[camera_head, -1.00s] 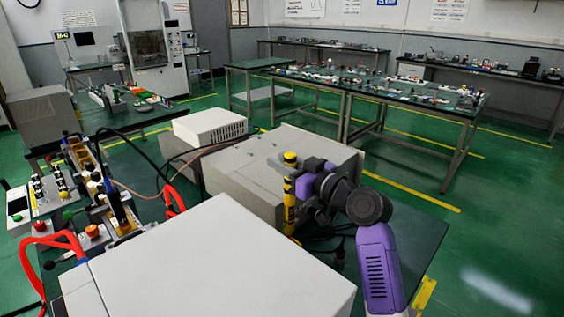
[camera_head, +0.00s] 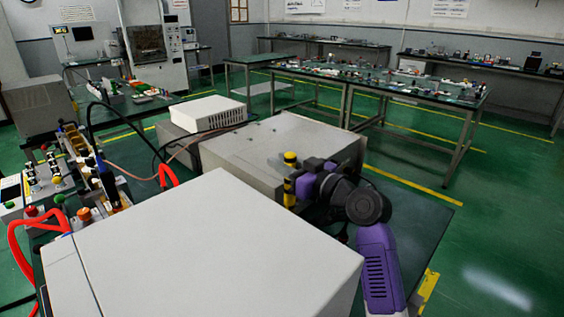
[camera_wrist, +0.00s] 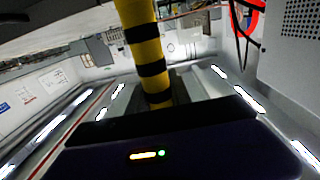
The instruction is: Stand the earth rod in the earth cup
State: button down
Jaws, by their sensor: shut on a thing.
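The earth rod (camera_head: 290,159) is yellow with black bands and stands about upright in the head view. My gripper (camera_head: 297,186) is shut on it from the right. The rod's lower part is hidden behind the near pale box. In the wrist view the rod (camera_wrist: 145,45) runs from the top edge down to my dark gripper body (camera_wrist: 185,145), and its end is hidden there. I cannot make out the earth cup in either view.
A large pale box (camera_head: 205,240) fills the near foreground, just left of my arm. A grey cabinet (camera_head: 270,150) stands close behind the rod. Red cables (camera_head: 22,255) and small devices lie at left. Green floor (camera_head: 500,225) is open at right.

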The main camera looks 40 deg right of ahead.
jog(key=shift+f+b, duration=0.5)
jog(key=shift+b, duration=0.05)
dwell(0.5)
jog(key=c, duration=1.1)
grip_release()
jog(key=shift+f, duration=0.1)
jog(key=s+b, duration=0.1)
jog(key=s, duration=0.7)
